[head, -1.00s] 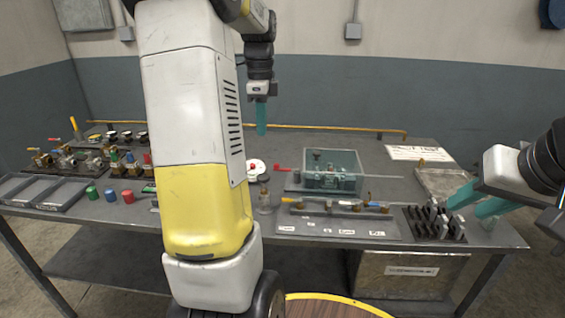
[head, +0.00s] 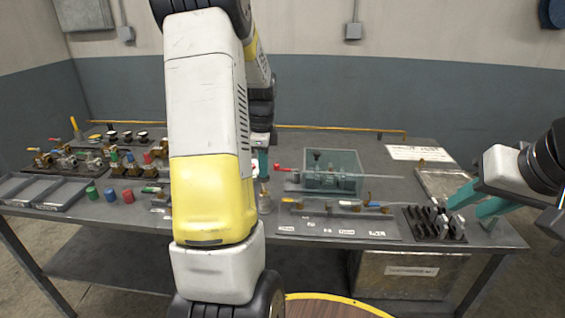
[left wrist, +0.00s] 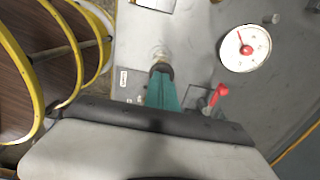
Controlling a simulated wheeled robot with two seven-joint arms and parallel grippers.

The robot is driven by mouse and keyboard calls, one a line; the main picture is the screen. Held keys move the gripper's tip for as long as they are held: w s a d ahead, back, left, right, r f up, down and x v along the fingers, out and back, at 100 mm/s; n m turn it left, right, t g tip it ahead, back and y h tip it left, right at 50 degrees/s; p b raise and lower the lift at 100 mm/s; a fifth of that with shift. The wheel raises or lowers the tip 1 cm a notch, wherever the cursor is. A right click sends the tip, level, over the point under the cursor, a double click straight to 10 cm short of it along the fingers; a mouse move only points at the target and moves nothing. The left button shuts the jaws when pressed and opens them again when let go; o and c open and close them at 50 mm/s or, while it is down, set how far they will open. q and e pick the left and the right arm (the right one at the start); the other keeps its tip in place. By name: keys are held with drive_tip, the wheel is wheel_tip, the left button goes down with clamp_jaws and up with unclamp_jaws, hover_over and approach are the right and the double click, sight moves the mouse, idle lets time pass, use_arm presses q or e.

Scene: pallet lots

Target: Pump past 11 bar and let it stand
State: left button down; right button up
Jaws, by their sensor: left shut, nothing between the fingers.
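The pressure gauge (left wrist: 245,47) shows in the left wrist view as a white round dial with a red needle pointing up and left; its numbers are too small to read. A red handle (head: 281,169) sticks out left of a clear teal tank (head: 331,172) on the bench; a red handle also shows in the left wrist view (left wrist: 217,94). My left gripper (left wrist: 161,88) is shut and empty, left of the red handle, near a dark-collared brass fitting. The arm mostly hides it in the head view. My right gripper (head: 478,203) is open above a black slotted rack.
The black rack (head: 434,224) holds several dark pieces. Several valves (head: 118,160) and coloured caps (head: 101,194) stand at the left. A yellow rail (head: 340,129) runs along the back of the bench.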

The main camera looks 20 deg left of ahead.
sight(264, 179)
use_arm(q)
drive_tip(key=shift+f, duration=0.1)
drive_tip(key=shift+s+f, duration=0.1)
drive_tip(key=shift+f, duration=1.7)
drive_tip(key=shift+d, duration=0.1)
